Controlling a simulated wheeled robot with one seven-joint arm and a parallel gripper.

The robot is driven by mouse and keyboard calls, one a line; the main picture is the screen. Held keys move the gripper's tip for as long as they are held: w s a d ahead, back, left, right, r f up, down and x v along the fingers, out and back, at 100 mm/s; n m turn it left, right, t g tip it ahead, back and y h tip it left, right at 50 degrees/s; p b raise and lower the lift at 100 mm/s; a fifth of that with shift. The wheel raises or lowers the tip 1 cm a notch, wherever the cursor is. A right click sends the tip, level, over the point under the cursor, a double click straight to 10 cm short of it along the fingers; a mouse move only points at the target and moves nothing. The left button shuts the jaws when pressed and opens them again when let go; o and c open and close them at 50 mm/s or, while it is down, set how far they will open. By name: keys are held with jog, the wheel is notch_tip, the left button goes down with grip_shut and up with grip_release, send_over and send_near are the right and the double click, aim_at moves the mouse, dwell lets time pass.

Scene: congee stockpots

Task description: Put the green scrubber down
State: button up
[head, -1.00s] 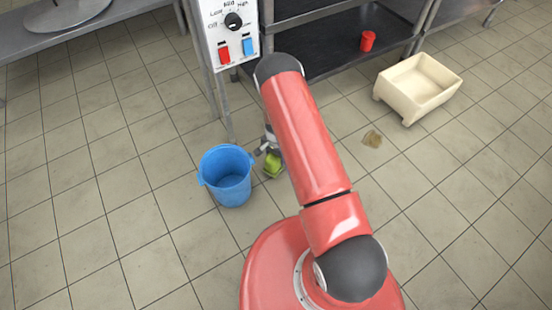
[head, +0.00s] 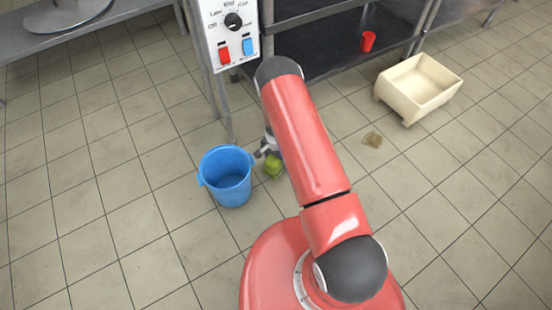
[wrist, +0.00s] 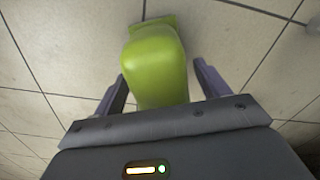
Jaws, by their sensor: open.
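The green scrubber (head: 273,166) is on or very near the tiled floor, just right of the blue bucket. In the wrist view the scrubber (wrist: 154,66) is a lime-green block between my two dark fingers. My gripper (wrist: 160,85) is open, with a gap visible on each side of the scrubber. In the head view my gripper (head: 266,150) is partly hidden behind my red arm.
A blue bucket (head: 227,178) stands close to the left of the scrubber. A cream tub (head: 417,90) and a brown stain (head: 372,139) are to the right. A red cup (head: 368,41) sits on the dark lower shelf (head: 330,45). Floor at left is clear.

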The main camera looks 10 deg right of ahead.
notch_tip(320, 180, up, 12)
jog(key=shift+f+p, duration=0.15)
jog(key=shift+p, duration=0.35)
jog(key=s+a+r+n+t+y, duration=0.1)
jog(key=s+r+n, duration=0.15)
jog(key=r, duration=1.35)
jog(key=s+r+n+t, duration=0.2)
jog(key=s+r, duration=0.2)
jog(key=r, duration=1.1)
jog(key=s+r+n+t, duration=0.1)
jog(key=s+r, duration=0.3)
jog(key=s, duration=0.3)
jog(key=s+r+n, duration=0.2)
jog(key=s+r, duration=0.2)
jog(key=s, duration=0.4)
jog(key=s+d+r+n+t+h, duration=0.1)
jog(key=s+r+n, duration=0.1)
jog(key=s+r, duration=0.3)
jog(key=shift+s+t, duration=0.3)
jog(key=shift+s, duration=0.9)
jog(key=shift+n, duration=0.25)
notch_tip(320, 180, up, 4)
jog(key=p, duration=0.4)
jog(key=shift+r, duration=0.2)
